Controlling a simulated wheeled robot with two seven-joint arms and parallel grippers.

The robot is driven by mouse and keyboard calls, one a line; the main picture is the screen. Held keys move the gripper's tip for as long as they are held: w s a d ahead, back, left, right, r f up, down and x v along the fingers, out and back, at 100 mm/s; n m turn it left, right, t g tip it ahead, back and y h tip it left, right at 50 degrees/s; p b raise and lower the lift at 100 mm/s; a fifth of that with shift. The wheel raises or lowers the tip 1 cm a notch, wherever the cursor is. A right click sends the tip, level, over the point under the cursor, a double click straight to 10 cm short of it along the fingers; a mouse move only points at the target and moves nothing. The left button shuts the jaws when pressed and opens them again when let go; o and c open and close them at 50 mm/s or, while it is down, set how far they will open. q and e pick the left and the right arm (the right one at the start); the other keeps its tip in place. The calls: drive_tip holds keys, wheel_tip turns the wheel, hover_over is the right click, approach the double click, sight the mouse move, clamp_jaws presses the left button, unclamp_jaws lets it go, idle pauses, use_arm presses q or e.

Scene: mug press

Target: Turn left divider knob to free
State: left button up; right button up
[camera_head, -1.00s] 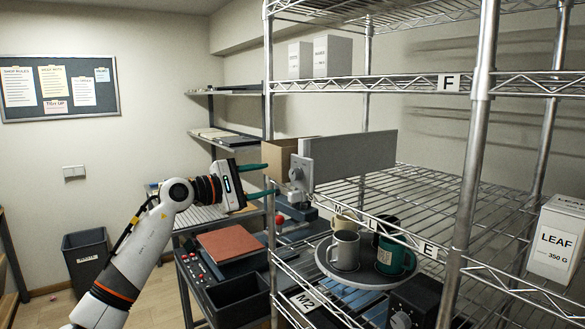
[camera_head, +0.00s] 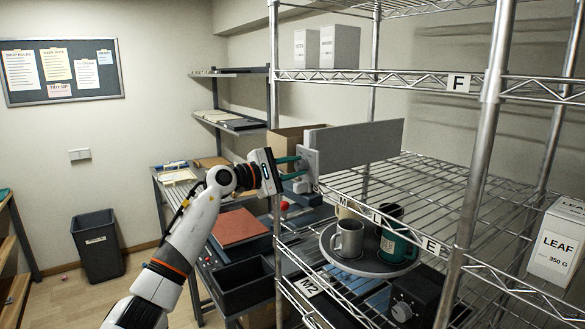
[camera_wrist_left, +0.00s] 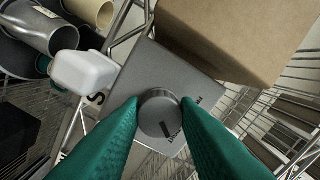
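The grey divider panel (camera_head: 360,143) stands upright on the wire shelf, with a light grey block (camera_head: 309,160) at its front end. In the left wrist view the round grey divider knob (camera_wrist_left: 159,114) sits on the block's grey face (camera_wrist_left: 158,70). A dark pointer mark shows on the knob, and small print beside it is too small to read. My left gripper (camera_head: 293,167) reaches the block from the left. Its teal fingers (camera_wrist_left: 161,108) lie on both sides of the knob and appear to touch it. My right gripper is not in view.
A round tray (camera_head: 340,267) with several mugs stands on the shelf to the lower right. A cardboard box (camera_head: 290,143) is behind the block. A white rounded piece (camera_wrist_left: 84,71) sits close beside the block. A steel post (camera_head: 275,110) rises near my gripper.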

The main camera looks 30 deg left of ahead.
use_arm(q)
drive_tip(key=shift+c, duration=1.4)
drive_tip(key=n, duration=0.3)
drive_tip(key=n+p, duration=0.1)
drive_tip(key=n, duration=0.1)
drive_tip(key=shift+n, duration=0.4)
drive_tip(key=n+p, duration=0.1)
drive_tip(key=n, duration=0.2)
drive_tip(key=shift+n, duration=0.3)
drive_tip(key=shift+n+p, duration=1.4)
drive_tip(key=shift+n, duration=0.8)
